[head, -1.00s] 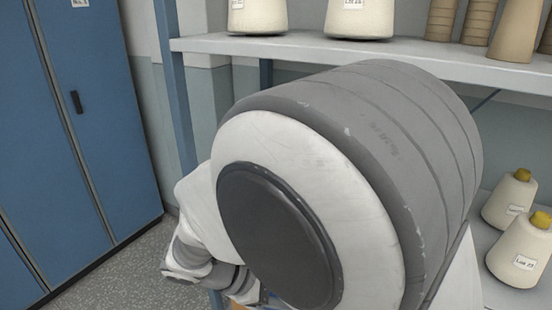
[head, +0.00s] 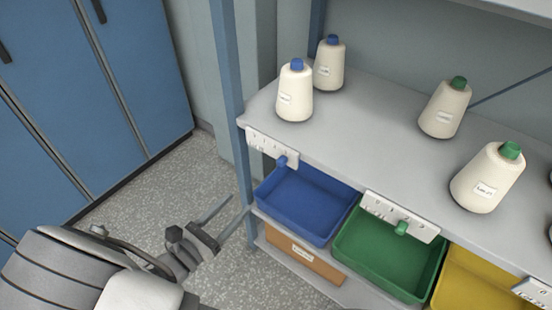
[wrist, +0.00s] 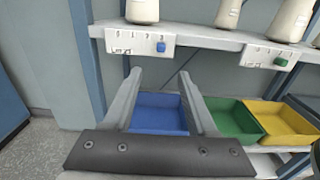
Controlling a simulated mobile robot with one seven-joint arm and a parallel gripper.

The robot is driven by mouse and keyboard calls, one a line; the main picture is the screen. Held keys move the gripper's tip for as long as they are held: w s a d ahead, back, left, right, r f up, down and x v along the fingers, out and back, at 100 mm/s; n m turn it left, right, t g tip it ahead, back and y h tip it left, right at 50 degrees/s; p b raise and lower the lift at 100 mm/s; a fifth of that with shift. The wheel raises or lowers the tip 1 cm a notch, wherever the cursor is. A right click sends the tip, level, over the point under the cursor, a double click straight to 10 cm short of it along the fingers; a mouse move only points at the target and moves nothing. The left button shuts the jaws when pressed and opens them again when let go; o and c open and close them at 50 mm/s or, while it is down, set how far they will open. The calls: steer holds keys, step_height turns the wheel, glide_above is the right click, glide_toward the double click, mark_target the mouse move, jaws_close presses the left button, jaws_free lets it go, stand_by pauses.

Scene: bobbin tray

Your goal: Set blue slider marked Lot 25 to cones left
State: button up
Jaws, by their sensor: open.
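The blue slider (head: 283,161) sits near the right end of a white scale strip (head: 262,142) on the shelf's front edge. In the wrist view the blue slider (wrist: 161,47) is below the last digit, 3, and the strip's lot label is too small to read surely. Two cream cones with blue tops, a front one (head: 295,95) and a back one (head: 329,65), stand on the shelf above it. My gripper (head: 241,203) is open and empty, left of the blue tray and apart from the slider. In the wrist view its fingers (wrist: 159,72) point toward the slider.
Below the shelf are a blue tray (head: 298,217), a green tray (head: 350,258) and a yellow tray (head: 470,285). A second strip carries a green slider (head: 401,227). A blue upright post (head: 230,90) stands at the shelf's left end. Blue cabinets (head: 135,85) are at the left.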

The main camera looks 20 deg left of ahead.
mark_target(278, 163)
steer(key=x, duration=1.6)
steer(key=shift+w+d, duration=0.2)
jaws_close()
steer(key=shift+a, duration=0.1)
stand_by(0.6)
